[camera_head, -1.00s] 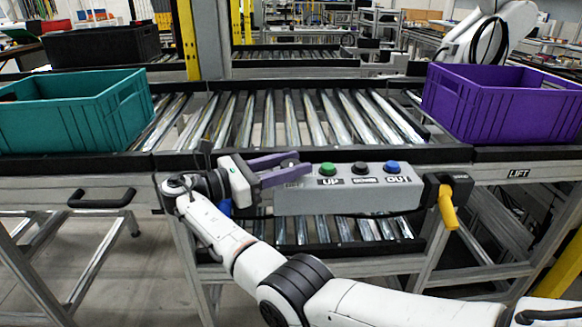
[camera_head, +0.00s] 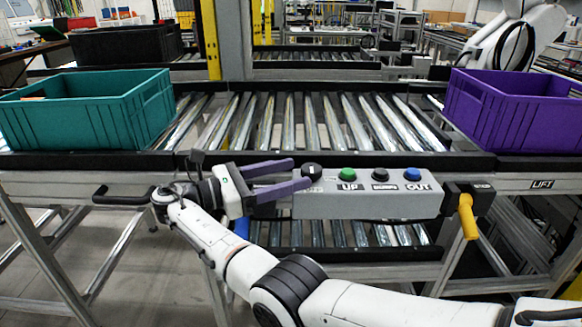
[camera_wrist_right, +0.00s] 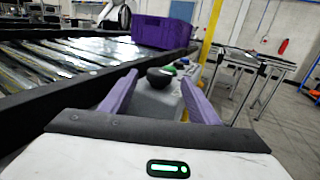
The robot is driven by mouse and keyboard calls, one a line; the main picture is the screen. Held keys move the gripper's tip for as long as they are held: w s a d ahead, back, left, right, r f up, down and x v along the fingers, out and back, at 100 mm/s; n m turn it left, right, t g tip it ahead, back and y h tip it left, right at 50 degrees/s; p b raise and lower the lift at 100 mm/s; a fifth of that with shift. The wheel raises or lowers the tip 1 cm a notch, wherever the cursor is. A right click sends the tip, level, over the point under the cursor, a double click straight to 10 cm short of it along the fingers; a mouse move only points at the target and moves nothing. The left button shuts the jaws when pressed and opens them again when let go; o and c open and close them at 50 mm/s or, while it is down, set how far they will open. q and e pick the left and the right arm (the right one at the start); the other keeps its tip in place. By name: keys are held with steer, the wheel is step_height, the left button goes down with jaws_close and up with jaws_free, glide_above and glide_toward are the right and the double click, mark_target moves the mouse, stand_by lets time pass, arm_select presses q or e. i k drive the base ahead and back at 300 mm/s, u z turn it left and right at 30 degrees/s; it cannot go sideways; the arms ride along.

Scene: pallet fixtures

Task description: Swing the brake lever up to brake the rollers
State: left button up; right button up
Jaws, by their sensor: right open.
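A yellow lever (camera_head: 467,216) hangs down from a black mount at the right end of the grey control box (camera_head: 365,205). The box carries a black knob (camera_head: 312,171) at its left end, then green, black and blue buttons. My right gripper (camera_head: 302,173) is at the left end of the box, far from the yellow lever. It is open and empty, its purple fingers pointing at the knob. In the right wrist view the knob (camera_wrist_right: 160,77) shows between and just beyond the fingers. A blue part (camera_head: 241,226) shows below the gripper, partly hidden. My left gripper is not in view.
Behind the box runs a roller conveyor (camera_head: 325,150) with a dark front rail. A teal crate (camera_head: 75,125) stands on its left, a purple crate (camera_head: 515,125) on its right. A black side handle (camera_head: 120,195) sticks out at left. The rollers between the crates are clear.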

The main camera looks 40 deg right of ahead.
mark_target(242, 224)
steer(key=u, duration=0.1)
steer(key=k, duration=1)
